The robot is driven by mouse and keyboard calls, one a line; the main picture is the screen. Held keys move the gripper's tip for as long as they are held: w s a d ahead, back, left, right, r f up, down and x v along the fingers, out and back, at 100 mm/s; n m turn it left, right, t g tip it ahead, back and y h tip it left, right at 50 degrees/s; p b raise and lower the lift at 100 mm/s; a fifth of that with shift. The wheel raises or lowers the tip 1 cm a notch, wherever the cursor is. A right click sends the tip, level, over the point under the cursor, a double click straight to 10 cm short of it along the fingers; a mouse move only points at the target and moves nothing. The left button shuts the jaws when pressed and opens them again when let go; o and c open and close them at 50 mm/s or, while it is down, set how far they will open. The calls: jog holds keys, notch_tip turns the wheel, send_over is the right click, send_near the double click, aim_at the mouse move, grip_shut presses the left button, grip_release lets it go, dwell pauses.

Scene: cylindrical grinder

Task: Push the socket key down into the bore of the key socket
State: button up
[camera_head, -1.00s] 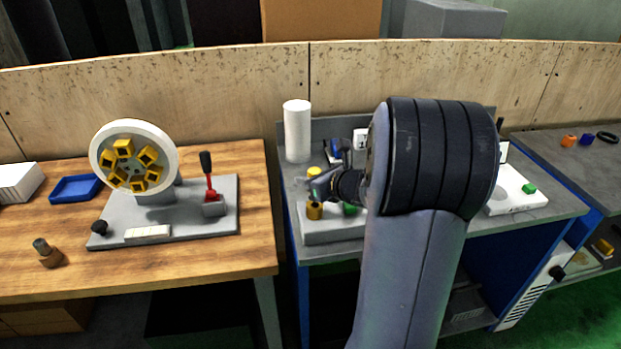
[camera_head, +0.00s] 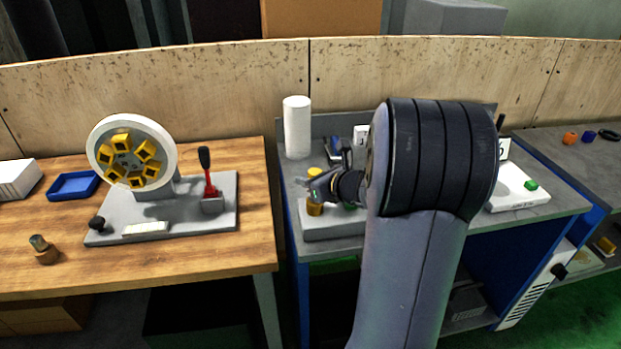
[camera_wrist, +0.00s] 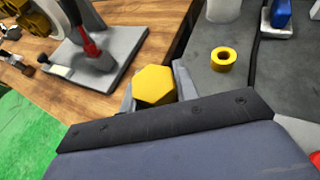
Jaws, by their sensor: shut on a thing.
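In the wrist view my gripper (camera_wrist: 153,92) is shut on a yellow piece with a flat hexagonal top, which I take to be the socket key (camera_wrist: 154,84). Its lower end is hidden, so I cannot tell how deep it sits in any bore. In the head view my gripper (camera_head: 317,190) is low over the grey block (camera_head: 334,228) on the middle bench. A yellow cylinder (camera_head: 315,207) shows just below the fingers; whether it is the key or the key socket is unclear.
A yellow ring with an open hole (camera_wrist: 224,57) stands apart on the bench. A white cylinder (camera_head: 297,127) stands behind. On the wooden table at left are a wheel (camera_head: 168,143) with yellow pockets, a red lever (camera_head: 210,189) and a blue tray (camera_head: 73,186).

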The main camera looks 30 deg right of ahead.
jog(key=shift+f+b, duration=1.3)
jog(key=shift+f, duration=0.15)
jog(key=o, duration=1.1)
jog(key=v, duration=1)
jog(key=shift+s, duration=0.4)
jog(key=shift+w+r, duration=0.1)
jog(key=x, duration=1)
jog(key=shift+w+r+p, duration=0.25)
jog(key=shift+w+p, duration=0.15)
jog(key=shift+s+r, duration=0.15)
jog(key=shift+r, duration=0.1)
